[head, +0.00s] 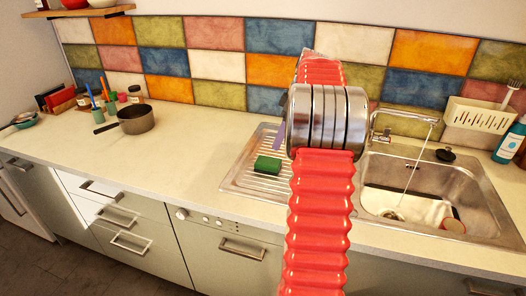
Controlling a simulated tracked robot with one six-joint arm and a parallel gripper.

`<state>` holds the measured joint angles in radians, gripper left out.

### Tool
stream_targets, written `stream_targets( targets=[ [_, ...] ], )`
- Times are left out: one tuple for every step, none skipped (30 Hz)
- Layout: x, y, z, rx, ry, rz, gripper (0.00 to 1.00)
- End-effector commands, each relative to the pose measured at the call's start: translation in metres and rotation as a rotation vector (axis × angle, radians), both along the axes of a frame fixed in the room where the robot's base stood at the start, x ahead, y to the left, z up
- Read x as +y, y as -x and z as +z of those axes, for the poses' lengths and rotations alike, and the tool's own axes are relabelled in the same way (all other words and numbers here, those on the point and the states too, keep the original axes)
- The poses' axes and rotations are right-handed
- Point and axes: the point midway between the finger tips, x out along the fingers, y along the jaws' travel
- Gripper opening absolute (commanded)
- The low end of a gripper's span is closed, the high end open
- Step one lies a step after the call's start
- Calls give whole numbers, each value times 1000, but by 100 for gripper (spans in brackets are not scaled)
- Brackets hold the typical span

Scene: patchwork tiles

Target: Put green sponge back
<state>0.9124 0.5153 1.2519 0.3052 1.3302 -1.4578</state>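The green sponge (268,165) lies on the ribbed metal drainboard (236,181), left of my arm in the head view. It is dark green on top with a lighter band along its lower edge. My red and metal arm rises through the middle of the view and covers the right part of the drainboard. My gripper cannot be made out; the arm hides what is behind it. Nothing is seen touching the sponge.
A steel sink (435,196) with running tap (408,117) is at the right, with a reddish item (453,224) inside. A cream caddy (478,116) and blue bottle (510,140) stand behind it. A saucepan (135,119) stands left. The counter between saucepan and drainboard is clear.

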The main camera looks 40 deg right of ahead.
Motion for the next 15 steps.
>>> stream_targets(
  targets=[
    [0,0,0,0,0,0,66],
    [0,0,0,0,0,0,66],
    [0,0,0,0,0,0,66],
    [1,0,0,0,0,0,66],
    [2,-1,1,0,1,0,66],
    [4,-2,2,0,2,-2,66],
    [7,-3,4,1,3,-4,66],
    [11,-4,5,2,3,-7,66],
    [18,-5,9,3,6,-11,66],
    [24,-7,12,4,8,-16,66],
    [31,-8,15,6,10,-21,66],
    [43,-10,20,9,13,-30,66],
    [52,-12,23,10,15,-36,66],
    [62,-14,27,12,18,-44,66],
    [76,-15,32,13,21,-55,66]
  ],
)
